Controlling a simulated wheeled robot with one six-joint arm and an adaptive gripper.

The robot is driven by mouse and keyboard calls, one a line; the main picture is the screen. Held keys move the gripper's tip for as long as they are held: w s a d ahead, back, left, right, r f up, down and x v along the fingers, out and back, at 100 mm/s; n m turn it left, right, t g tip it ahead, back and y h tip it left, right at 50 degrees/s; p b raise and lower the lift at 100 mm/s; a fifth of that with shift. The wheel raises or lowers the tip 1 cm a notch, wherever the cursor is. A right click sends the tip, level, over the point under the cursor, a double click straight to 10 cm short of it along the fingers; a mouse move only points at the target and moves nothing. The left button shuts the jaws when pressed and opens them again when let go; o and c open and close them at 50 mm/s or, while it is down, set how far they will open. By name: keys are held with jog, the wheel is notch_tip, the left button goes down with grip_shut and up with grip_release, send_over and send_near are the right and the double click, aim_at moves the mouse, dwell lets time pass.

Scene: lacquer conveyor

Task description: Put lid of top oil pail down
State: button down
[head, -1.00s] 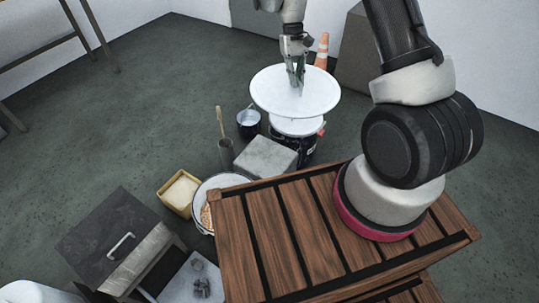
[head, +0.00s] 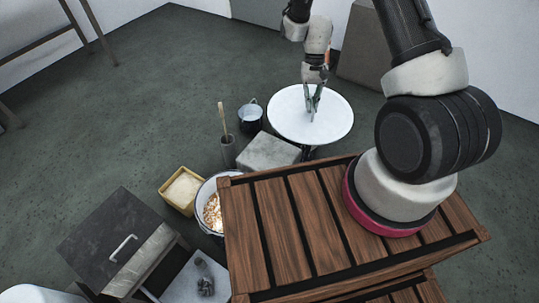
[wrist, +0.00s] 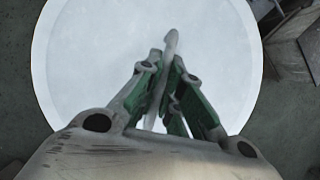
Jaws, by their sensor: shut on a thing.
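Whether the lid touches the pail cannot be told.
A grey block (head: 268,152), a small dark pot (head: 250,118) and a tube with a stick (head: 227,150) stand left of the lid. A yellow tub (head: 166,197) and a white bucket (head: 205,225) are nearer. A wooden slatted crate (head: 265,225) fills the front. Floor at left is open.

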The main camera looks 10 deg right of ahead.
jog(key=a+f+m+t+y, duration=0.1)
jog(key=a+f+m+y, duration=0.1)
jog(key=a+f+m, duration=0.5)
jog(key=a+f+m+t+y, duration=0.1)
jog(key=a+f+m, duration=0.15)
jog(key=f, duration=0.75)
jog(key=w+d+f+m+t, duration=0.2)
jog(key=w+f+m+t, duration=0.3)
jog(key=w+f+m, duration=0.75)
jog(key=s+f+m, duration=0.1)
jog(key=f, duration=0.1)
jog(key=s+f, duration=0.1)
jog(key=f, duration=0.2)
jog(key=s+f+m, duration=0.1)
jog(key=f, duration=0.2)
jog(key=shift+s+a+f+m+t+h, duration=0.15)
jog(key=shift+s+m+t+h, duration=0.15)
jog(key=shift+s+h, duration=0.1)
jog(key=c, duration=1.8)
grip_release()
jog(key=shift+c, duration=0.2)
jog(key=shift+o, duration=1.2)
